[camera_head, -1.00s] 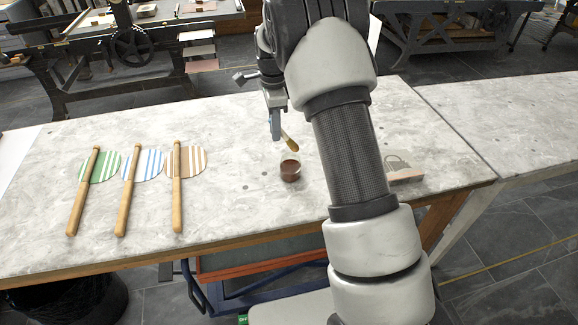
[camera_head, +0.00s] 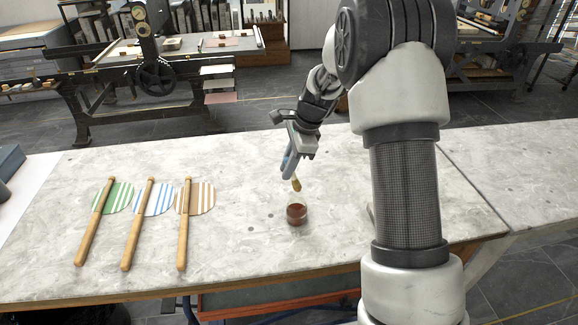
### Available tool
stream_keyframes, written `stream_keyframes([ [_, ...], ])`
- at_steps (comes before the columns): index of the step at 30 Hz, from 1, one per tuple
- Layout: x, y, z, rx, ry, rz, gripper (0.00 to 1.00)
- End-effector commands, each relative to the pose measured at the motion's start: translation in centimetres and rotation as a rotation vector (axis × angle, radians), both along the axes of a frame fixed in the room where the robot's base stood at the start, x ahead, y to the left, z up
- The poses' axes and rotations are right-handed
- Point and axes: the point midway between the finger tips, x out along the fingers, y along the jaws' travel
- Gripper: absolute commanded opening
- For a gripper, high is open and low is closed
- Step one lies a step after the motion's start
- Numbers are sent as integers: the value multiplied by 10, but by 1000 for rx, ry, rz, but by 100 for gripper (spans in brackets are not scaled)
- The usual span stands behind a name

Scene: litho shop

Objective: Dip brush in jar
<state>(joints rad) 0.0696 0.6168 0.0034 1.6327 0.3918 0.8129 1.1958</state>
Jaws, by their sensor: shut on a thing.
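The jar (camera_head: 297,214) is a small clear glass with reddish-brown contents, standing on the marble-topped table. The brush (camera_head: 296,184) shows only its tan bristle end below my gripper (camera_head: 290,164). My gripper is shut on the brush and holds it tilted above the table. The bristle tip appears just above the jar's rim in the picture, apart from it; the exact height and depth are hard to judge. Most of the brush handle is hidden by the gripper.
Three wooden-handled round paddles lie to the left: green-striped (camera_head: 118,197), blue-striped (camera_head: 155,197) and tan-striped (camera_head: 196,198). The marble tabletop (camera_head: 240,260) is clear around the jar. My arm covers part of the table's right side. Presses stand behind.

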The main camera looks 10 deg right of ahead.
Motion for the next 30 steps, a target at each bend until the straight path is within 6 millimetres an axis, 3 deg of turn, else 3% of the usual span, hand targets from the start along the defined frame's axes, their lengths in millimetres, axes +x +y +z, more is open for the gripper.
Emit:
stream_keyframes([
  [30,0,0,-98,-2,2,-1,0],
])
